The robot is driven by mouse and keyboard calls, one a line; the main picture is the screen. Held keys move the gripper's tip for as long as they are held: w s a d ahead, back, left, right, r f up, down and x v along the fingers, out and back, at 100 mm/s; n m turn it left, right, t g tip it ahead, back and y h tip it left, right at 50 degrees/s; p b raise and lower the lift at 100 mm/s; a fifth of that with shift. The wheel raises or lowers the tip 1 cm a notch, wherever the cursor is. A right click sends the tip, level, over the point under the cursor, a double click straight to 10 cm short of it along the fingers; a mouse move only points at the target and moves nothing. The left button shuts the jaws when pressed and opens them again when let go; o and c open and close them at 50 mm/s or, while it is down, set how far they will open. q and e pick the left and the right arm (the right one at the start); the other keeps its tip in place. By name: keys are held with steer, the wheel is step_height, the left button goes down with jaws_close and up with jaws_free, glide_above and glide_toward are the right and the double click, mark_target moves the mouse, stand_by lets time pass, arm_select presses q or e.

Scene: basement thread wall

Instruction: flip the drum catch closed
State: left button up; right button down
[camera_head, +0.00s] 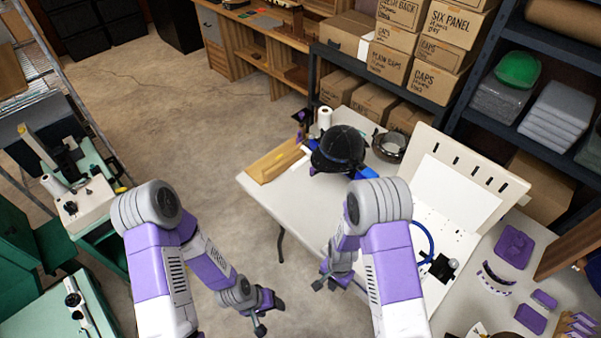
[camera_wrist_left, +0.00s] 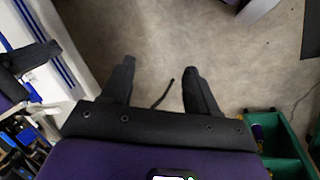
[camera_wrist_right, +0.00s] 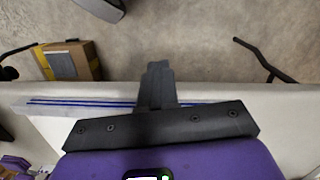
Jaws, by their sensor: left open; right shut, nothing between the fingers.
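A black cap (camera_head: 338,150) with a blue band sits near the far end of the white table, apparently on the drum. Blue parts show beside it, and a metal ring (camera_head: 389,145) stands just to its right. The catch itself is too small or hidden to make out. My left gripper (camera_head: 268,314) is open and empty over the floor, left of the table; its spread fingers show in the left wrist view (camera_wrist_left: 158,85). My right gripper (camera_head: 325,282) is shut and empty by the table's near left edge, well short of the cap; its closed fingers show in the right wrist view (camera_wrist_right: 157,85).
A wooden box (camera_head: 275,162) and a white roll (camera_head: 325,117) are near the cap. Cartons (camera_head: 390,65) fill shelves behind. A green bench (camera_head: 95,215) is left; the floor between is clear.

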arm_select(q)
steer(key=shift+f+b, duration=0.65)
steer(key=shift+f, duration=0.15)
arm_select(e)
steer(key=s+n+t+y, duration=0.2)
steer(key=s+n+y, duration=0.1)
steer(key=s, duration=0.5)
steer(key=shift+s+n+y, duration=0.15)
steer(key=shift+n+y, duration=0.25)
steer(key=shift+n, duration=0.3)
arm_select(q)
steer(key=shift+c, duration=0.4)
